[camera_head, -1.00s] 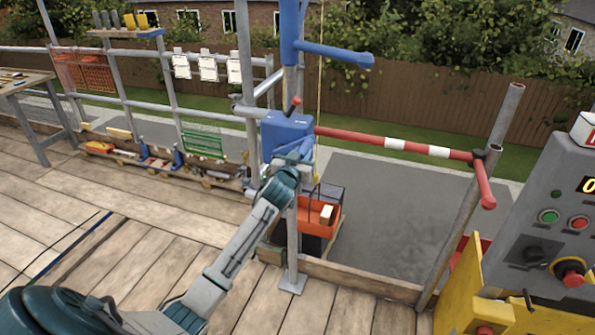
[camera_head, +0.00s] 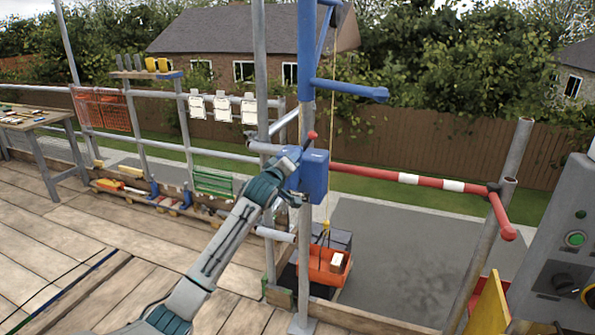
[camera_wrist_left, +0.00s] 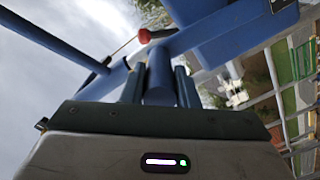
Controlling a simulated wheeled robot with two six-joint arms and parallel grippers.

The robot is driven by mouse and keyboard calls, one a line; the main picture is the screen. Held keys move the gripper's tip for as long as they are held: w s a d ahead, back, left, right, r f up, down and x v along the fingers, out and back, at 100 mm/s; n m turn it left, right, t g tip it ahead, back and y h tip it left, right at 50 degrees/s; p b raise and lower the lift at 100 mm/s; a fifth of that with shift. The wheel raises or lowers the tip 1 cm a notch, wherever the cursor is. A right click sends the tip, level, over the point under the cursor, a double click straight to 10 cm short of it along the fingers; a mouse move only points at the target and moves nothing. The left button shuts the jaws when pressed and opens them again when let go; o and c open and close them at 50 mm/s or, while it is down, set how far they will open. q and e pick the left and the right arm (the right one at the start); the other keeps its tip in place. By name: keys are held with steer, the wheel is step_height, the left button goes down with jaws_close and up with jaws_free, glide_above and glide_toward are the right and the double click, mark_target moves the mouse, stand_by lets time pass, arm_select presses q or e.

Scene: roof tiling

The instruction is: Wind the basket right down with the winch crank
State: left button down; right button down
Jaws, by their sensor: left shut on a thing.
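The blue winch box (camera_head: 315,178) sits on the grey hoist post. A red-knobbed lever (camera_head: 312,135) sticks up at it; a red knob also shows in the left wrist view (camera_wrist_left: 144,36). My left gripper (camera_head: 291,190) is at the left side of the winch box. In the left wrist view its jaws are shut on a blue cylindrical crank grip (camera_wrist_left: 159,78). The crank is mostly hidden in the head view. The orange basket (camera_head: 318,278) hangs on a yellow rope beyond the deck edge, with a pale block in it. I cannot tell its height above the ground. My right gripper is out of view.
A red-and-white barrier bar (camera_head: 415,180) runs right from the post. A grey control panel (camera_head: 560,240) and yellow guard (camera_head: 490,305) stand at right. A workbench (camera_head: 35,118) is at far left.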

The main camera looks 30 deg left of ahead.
arm_select(q)
steer(key=shift+s+a+r, duration=0.15)
steer(key=shift+a+r, duration=0.3)
steer(key=shift+a, duration=0.4)
steer(key=c, duration=1.3)
jaws_free()
steer(key=shift+c, duration=0.2)
steer(key=shift+o, duration=1.1)
steer(key=shift+a+f, duration=0.1)
steer(key=shift+f, duration=0.1)
steer(key=b+v, duration=0.4)
steer(key=v, duration=0.7)
steer(key=shift+b, duration=0.35)
